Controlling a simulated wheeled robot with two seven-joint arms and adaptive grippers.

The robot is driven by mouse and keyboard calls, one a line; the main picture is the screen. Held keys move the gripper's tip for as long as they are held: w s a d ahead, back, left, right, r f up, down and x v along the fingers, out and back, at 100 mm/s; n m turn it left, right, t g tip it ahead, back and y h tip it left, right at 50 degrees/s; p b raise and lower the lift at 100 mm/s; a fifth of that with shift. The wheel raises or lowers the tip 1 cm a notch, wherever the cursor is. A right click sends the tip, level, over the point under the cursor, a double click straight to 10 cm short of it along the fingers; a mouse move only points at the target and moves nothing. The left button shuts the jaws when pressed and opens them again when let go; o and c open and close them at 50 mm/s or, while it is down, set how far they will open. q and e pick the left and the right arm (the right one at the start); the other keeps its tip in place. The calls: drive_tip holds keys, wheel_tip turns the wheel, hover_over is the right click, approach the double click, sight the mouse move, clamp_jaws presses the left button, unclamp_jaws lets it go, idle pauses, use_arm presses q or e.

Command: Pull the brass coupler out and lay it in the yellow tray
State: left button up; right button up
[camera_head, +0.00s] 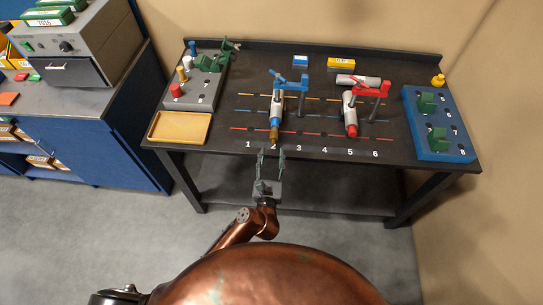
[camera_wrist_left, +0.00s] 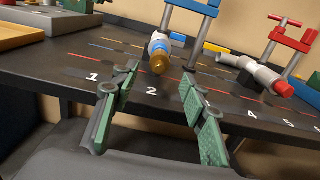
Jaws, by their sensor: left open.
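The brass coupler (camera_head: 274,134) is the short brass-coloured end piece at the front of a white and blue tube (camera_head: 277,108) near number 2. In the left wrist view the coupler (camera_wrist_left: 159,63) faces me, beyond the fingertips. My left gripper (camera_head: 271,154) is open and empty in front of the table's front edge; its green-padded fingers show in the left wrist view (camera_wrist_left: 160,82), apart from the coupler. The yellow tray (camera_head: 180,127) lies empty at the table's front left. My right gripper is not in view.
A blue clamp (camera_head: 290,84) stands over the coupler's tube. A red clamp (camera_head: 372,89) and red-ended tube (camera_head: 350,118) stand to the right. A grey block with pegs (camera_head: 197,90) is behind the tray. A blue block (camera_head: 438,125) is at the right. The front strip is clear.

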sight(273, 140)
use_arm(q)
drive_tip(key=w+b, duration=0.1)
drive_tip(key=w, duration=0.3)
drive_tip(key=shift+w+f, duration=0.15)
drive_tip(key=shift+w, duration=0.1)
drive_tip(key=w, duration=0.3)
drive_tip(key=shift+w+r, duration=0.2)
drive_tip(key=shift+w, duration=0.05)
drive_tip(key=shift+w+f, duration=0.1)
drive_tip(key=shift+w, duration=0.35)
drive_tip(key=shift+p, duration=0.75)
drive_tip(key=shift+c, duration=0.7)
clamp_jaws()
